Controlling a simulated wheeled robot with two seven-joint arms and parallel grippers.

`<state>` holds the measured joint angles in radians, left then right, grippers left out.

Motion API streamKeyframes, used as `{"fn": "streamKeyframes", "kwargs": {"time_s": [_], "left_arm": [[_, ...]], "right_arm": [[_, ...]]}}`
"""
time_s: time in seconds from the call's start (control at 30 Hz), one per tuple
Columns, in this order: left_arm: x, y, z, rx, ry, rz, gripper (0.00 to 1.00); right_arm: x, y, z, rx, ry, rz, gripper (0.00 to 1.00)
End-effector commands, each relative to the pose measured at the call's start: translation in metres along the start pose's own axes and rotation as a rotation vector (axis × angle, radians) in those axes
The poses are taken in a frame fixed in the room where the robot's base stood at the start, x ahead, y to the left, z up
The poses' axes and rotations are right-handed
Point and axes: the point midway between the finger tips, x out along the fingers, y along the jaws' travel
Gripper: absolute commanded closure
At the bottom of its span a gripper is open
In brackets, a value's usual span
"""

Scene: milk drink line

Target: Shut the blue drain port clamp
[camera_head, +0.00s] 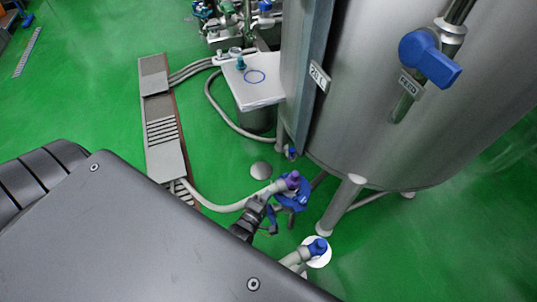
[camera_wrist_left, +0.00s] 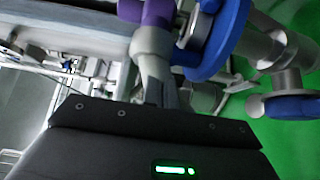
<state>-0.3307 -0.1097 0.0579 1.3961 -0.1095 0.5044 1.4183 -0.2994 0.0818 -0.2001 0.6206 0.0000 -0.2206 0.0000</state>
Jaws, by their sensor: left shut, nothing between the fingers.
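The blue drain port clamp (camera_head: 298,194) is low beside the steel tank's base, around a pipe fitting with a purple part (camera_head: 292,180). In the left wrist view the clamp (camera_wrist_left: 228,42) shows large and close, with the purple part (camera_wrist_left: 158,12) to its left. I cannot tell whether the clamp is open or closed. My left gripper (camera_head: 262,206) is at the near left side of the clamp, its fingers shut and empty. In the left wrist view the gripper (camera_wrist_left: 158,88) points at the fitting; whether it touches is unclear. My right gripper is not in view.
The steel tank (camera_head: 400,110) fills the upper right, with a blue handle (camera_head: 432,58). A hose end with a blue cap (camera_head: 317,247) is near a white disc. A grey floor channel (camera_head: 163,130) and a white-topped stand (camera_head: 255,88) are left. Green floor is open at right.

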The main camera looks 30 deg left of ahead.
Motion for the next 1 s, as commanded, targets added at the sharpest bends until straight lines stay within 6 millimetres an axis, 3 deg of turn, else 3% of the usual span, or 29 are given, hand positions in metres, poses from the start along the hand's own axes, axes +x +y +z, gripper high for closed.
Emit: {"fn": "streamKeyframes", "kwargs": {"time_s": [0.03,0.3,0.47,0.6,0.7,1.0], "left_arm": [[-0.002,-0.003,0.018,-0.025,-0.034,-0.012,1.0],[-0.004,-0.005,0.015,-0.024,-0.033,-0.016,1.0],[-0.006,-0.004,-0.005,-0.017,-0.027,-0.014,1.0],[-0.008,-0.003,-0.037,-0.007,-0.015,-0.007,1.0],[-0.033,-0.006,-0.016,-0.014,-0.013,-0.008,1.0],[-0.076,-0.003,0.014,-0.008,-0.008,-0.002,1.0]], "right_arm": [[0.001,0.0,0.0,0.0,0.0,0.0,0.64],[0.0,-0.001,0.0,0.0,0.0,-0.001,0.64],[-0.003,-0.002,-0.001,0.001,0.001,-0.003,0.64],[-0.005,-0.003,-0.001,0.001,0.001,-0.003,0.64],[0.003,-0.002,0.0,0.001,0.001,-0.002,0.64],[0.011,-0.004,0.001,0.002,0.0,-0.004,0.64]]}}
